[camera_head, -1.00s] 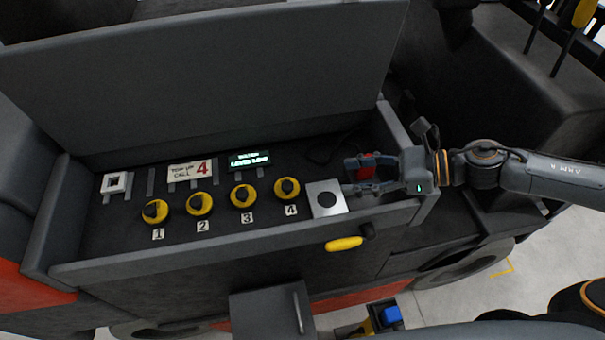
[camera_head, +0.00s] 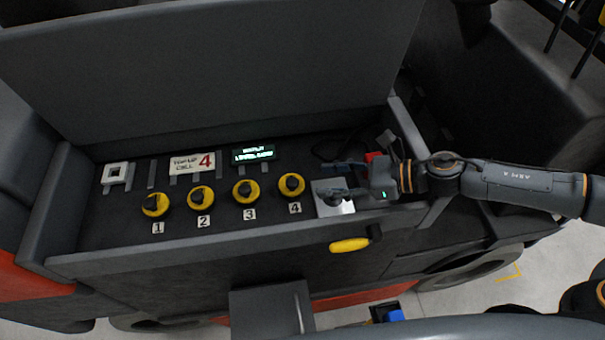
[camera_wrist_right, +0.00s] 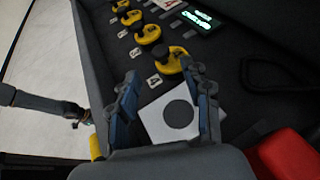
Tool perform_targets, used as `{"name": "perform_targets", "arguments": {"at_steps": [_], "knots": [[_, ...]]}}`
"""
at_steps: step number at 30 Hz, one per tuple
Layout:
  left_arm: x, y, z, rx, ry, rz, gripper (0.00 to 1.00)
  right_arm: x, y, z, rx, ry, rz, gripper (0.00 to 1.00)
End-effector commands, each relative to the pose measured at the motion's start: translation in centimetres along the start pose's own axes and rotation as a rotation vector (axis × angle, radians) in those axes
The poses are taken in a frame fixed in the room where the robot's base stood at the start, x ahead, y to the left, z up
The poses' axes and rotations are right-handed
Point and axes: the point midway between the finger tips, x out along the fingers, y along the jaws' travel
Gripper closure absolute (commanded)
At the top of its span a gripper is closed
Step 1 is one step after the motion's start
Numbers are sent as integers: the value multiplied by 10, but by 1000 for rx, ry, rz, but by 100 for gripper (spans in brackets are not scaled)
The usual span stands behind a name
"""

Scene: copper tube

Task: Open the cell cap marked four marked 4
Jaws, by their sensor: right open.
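The cell cap marked 4 (camera_head: 291,185) is a yellow round cap with a black knob, seated at the right end of a row of similar caps, with its "4" label (camera_head: 295,208) in front. My right gripper (camera_head: 338,182) is open and empty, above the white plate with a dark disc, just right of cap 4. In the right wrist view cap 4 (camera_wrist_right: 172,62) lies ahead of the gripper (camera_wrist_right: 160,85), beyond and between the fingertips, apart from them.
Caps 1 (camera_head: 155,205), 2 (camera_head: 201,197) and 3 (camera_head: 246,191) stand to the left. Behind them are a "top-up cell 4" card (camera_head: 192,164) and a lit green display (camera_head: 253,154). The raised lid (camera_head: 210,75) and front wall bound the bay. A yellow handle (camera_head: 349,245) is outside the front.

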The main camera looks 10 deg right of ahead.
Motion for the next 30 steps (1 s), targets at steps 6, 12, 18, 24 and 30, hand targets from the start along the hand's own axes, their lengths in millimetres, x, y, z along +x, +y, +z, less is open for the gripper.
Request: {"name": "perform_targets", "arguments": {"at_steps": [6, 12, 18, 24, 30], "knots": [[-18, -1, -2, 0, 0, 0, 60, 39, 1, 3, 1, -1, 3, 51], [-24, -1, -2, 0, 0, 0, 60, 62, 1, 1, 2, 0, 1, 51], [-25, -1, -2, -1, 0, -1, 60, 69, 1, -1, 0, 1, 0, 51], [-24, -1, -2, -1, -1, -1, 60, 70, 1, -1, 0, 1, 0, 51], [-24, -1, -2, -2, -2, -1, 60, 69, 1, -1, 1, 1, 0, 88]]}}
